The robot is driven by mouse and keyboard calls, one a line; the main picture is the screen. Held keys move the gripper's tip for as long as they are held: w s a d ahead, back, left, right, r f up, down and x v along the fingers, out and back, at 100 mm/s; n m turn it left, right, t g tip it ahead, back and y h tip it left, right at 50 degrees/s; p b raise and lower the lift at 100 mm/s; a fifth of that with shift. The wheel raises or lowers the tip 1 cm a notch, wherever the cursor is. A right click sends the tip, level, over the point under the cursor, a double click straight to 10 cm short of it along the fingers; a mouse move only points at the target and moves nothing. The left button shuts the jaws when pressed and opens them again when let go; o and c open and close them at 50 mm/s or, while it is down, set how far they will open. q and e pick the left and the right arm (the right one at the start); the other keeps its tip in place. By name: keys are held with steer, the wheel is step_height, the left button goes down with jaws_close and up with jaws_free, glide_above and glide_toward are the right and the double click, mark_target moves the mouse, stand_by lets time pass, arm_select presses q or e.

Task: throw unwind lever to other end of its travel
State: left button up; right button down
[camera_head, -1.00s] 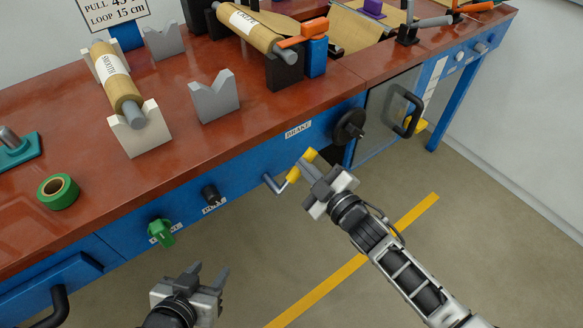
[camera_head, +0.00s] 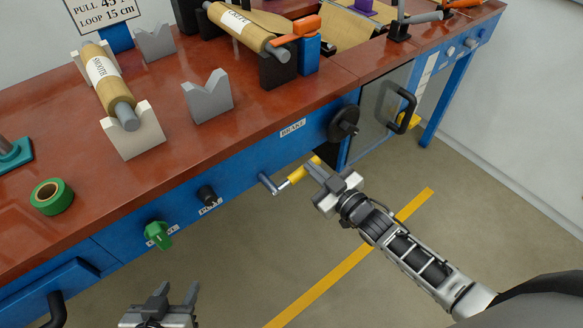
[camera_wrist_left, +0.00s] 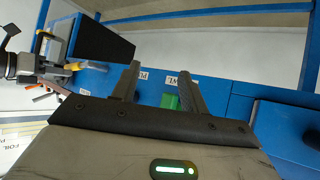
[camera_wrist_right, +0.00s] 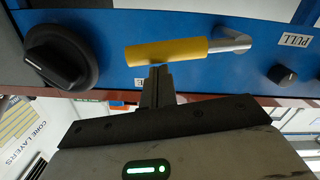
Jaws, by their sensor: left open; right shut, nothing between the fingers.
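A lever with a yellow grip (camera_head: 301,173) and a bent metal arm (camera_head: 270,184) sticks out from the blue front panel below the BRAKE label; I cannot read a label naming it unwind. In the right wrist view its yellow grip (camera_wrist_right: 166,51) lies almost level across the picture. My right gripper (camera_head: 312,169) is shut and empty. Its fingertips (camera_wrist_right: 157,70) are against or very close to the side of the grip, not around it. My left gripper (camera_head: 178,290) is open and empty, low in front of the bench; its fingers also show in the left wrist view (camera_wrist_left: 157,85).
A black round knob (camera_head: 343,122) sits right of the lever. A small black knob (camera_head: 207,194) and a green knob (camera_head: 158,234) sit to its left. A cabinet door handle (camera_head: 404,108) juts out further right. The floor in front is clear.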

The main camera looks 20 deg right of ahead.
arm_select(q)
steer(key=shift+r, duration=0.1)
stand_by(0.3)
steer(key=p, duration=0.1)
steer(key=r+p, duration=0.1)
steer(key=p, duration=0.1)
steer(key=shift+s+a+r+p, duration=0.15)
steer(key=shift+s+a+p, duration=0.05)
steer(key=shift+s+p, duration=0.1)
arm_select(e)
steer(key=s+d+r, duration=0.3)
steer(key=s+r, duration=0.1)
steer(key=s, duration=0.6)
steer(key=shift+d+r, duration=0.15)
steer(key=shift+d, duration=0.05)
steer(key=shift+s, duration=0.15)
arm_select(q)
steer(key=shift+r, duration=0.1)
arm_select(e)
steer(key=s+a+f+m+g+h, duration=0.3)
steer(key=s+a+f+m+g, duration=0.1)
steer(key=s, duration=0.4)
steer(key=shift+s+a+f+m+g, duration=0.4)
steer(key=shift+a+f+g, duration=0.15)
steer(key=shift+a+g, duration=0.55)
steer(key=shift+a, duration=0.1)
